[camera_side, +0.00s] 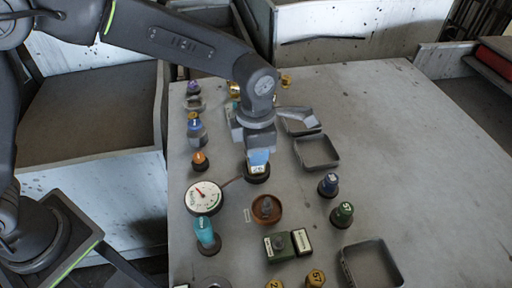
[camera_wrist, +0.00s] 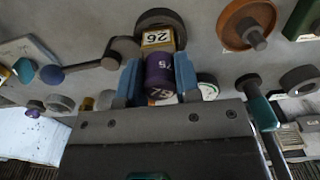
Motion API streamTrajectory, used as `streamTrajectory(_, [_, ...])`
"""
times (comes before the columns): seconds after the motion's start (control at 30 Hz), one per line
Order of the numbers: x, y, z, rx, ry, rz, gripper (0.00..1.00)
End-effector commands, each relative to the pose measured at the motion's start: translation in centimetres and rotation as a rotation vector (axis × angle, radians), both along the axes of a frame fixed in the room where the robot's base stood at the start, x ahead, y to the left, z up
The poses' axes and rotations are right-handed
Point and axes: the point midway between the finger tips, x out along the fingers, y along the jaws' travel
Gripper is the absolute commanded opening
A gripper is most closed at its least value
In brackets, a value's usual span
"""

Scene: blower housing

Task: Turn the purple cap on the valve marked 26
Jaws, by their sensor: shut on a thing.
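The valve marked 26 (camera_wrist: 157,38) stands on a dark round base (camera_wrist: 160,17) in the wrist view, its pale label upside down in that picture. The purple cap (camera_wrist: 158,72) is in line with it, with white markings that are hard to read. My gripper (camera_wrist: 158,82) has its two blue fingers on either side of the cap, shut on it. In the side view my gripper (camera_side: 258,157) points down over the valve (camera_side: 257,170), and its fingers hide the cap.
A gauge (camera_side: 204,197), an orange knob (camera_side: 200,159) and a teal-topped part (camera_side: 207,233) stand left of the valve. A brown round dish (camera_side: 267,209) and green box (camera_side: 278,246) are in front. The table's far right is clear.

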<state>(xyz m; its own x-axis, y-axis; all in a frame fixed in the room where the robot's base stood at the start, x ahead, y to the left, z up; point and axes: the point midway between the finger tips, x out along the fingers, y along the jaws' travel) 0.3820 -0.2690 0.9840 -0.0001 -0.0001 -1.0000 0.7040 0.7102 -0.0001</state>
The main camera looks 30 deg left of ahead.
Motion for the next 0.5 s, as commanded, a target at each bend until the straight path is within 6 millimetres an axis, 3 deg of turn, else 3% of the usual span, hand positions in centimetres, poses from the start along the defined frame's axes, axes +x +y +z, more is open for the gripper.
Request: streamTrajectory(0.5, [0.01, -0.01, 0.47, -0.001, -0.001, -0.004, 0.00])
